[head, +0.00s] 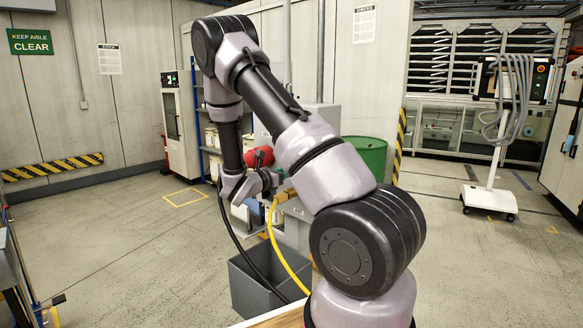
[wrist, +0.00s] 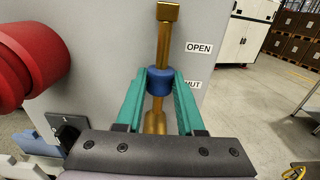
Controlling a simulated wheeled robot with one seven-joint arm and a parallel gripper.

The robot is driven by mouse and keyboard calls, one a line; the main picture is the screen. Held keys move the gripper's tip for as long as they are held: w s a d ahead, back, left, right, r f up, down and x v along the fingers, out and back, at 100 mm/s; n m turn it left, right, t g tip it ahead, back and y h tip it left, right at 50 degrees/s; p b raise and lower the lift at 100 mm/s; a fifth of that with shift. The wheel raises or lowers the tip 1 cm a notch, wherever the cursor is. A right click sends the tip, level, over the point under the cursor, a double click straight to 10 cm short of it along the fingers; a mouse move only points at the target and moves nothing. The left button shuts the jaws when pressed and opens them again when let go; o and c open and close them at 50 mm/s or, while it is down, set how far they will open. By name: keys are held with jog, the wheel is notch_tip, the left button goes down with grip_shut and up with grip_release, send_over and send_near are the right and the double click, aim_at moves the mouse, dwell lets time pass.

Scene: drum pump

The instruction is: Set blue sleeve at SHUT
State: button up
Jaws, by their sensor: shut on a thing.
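The blue sleeve (wrist: 160,82) sits around an upright brass rod (wrist: 163,40) in the wrist view. My gripper (wrist: 160,72) has its teal fingers on the sleeve's left and right sides, shut on it. The OPEN label (wrist: 199,48) is on the grey panel, up and right of the sleeve. The SHUT label (wrist: 194,85) is about level with the sleeve, its first letter hidden by my right finger. In the head view my gripper (head: 268,182) is beside the pump stand; the sleeve cannot be made out there.
A red cylinder (wrist: 30,60) is close on the left in the wrist view. In the head view a green drum (head: 367,155) stands behind my arm. A grey bin (head: 262,285) and a yellow hose (head: 283,255) are below my gripper. Open floor lies to the left.

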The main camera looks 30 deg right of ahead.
jog(key=shift+f, duration=1.35)
jog(key=o, duration=1.2)
jog(key=shift+c, duration=0.2)
jog(key=shift+r, duration=0.1)
jog(key=shift+a, duration=0.15)
jog(key=v, duration=0.8)
jog(key=shift+s+a, duration=0.2)
jog(key=shift+a, duration=0.15)
jog(key=shift+r, duration=0.1)
